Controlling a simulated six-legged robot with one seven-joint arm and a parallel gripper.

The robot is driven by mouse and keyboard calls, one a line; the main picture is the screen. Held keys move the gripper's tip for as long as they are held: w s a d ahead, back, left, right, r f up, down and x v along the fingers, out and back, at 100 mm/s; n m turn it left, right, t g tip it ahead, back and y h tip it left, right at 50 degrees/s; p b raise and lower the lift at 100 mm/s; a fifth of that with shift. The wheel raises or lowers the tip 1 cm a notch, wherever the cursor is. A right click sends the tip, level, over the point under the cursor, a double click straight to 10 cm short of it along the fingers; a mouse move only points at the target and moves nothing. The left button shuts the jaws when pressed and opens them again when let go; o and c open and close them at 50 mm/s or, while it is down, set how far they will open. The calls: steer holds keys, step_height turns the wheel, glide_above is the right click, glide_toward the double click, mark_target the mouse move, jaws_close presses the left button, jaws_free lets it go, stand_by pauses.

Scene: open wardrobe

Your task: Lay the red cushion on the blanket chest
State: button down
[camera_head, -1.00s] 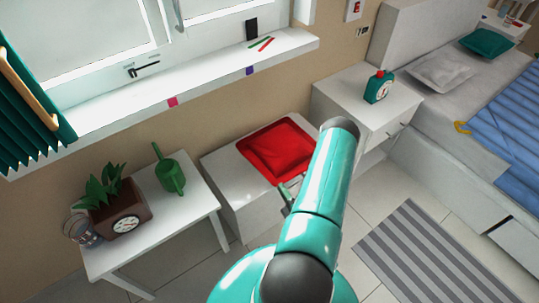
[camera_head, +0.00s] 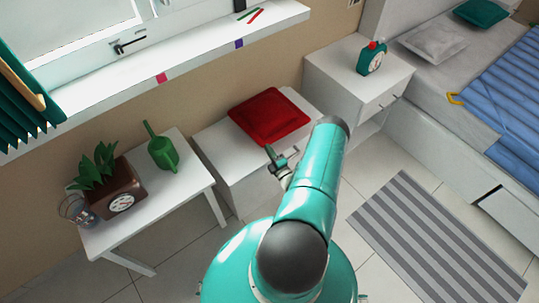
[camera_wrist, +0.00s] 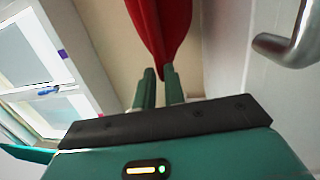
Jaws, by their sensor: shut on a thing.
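The red cushion (camera_head: 269,115) shows in the head view over the white blanket chest (camera_head: 228,172), covering much of its top. I cannot tell whether it touches the chest. My gripper (camera_head: 280,160) is at the cushion's near edge, in front of the chest. In the wrist view the cushion (camera_wrist: 160,25) shows edge-on, narrowing to the tips of my gripper's two green fingers (camera_wrist: 160,76). The gripper is shut on that edge. My arm hides the chest's right front part in the head view.
A white table (camera_head: 185,195) with a plant pot (camera_head: 117,188) and green watering can (camera_head: 162,150) stands left. A striped rug (camera_head: 430,235) lies right. A metal handle (camera_wrist: 290,40) shows close in the wrist view.

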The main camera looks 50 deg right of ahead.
step_height(320, 180, down, 3)
steer(key=shift+w+d+f, duration=0.1)
steer(key=shift+d+f, duration=0.05)
steer(key=shift+f, duration=0.05)
steer(key=c, duration=1.5)
jaws_free()
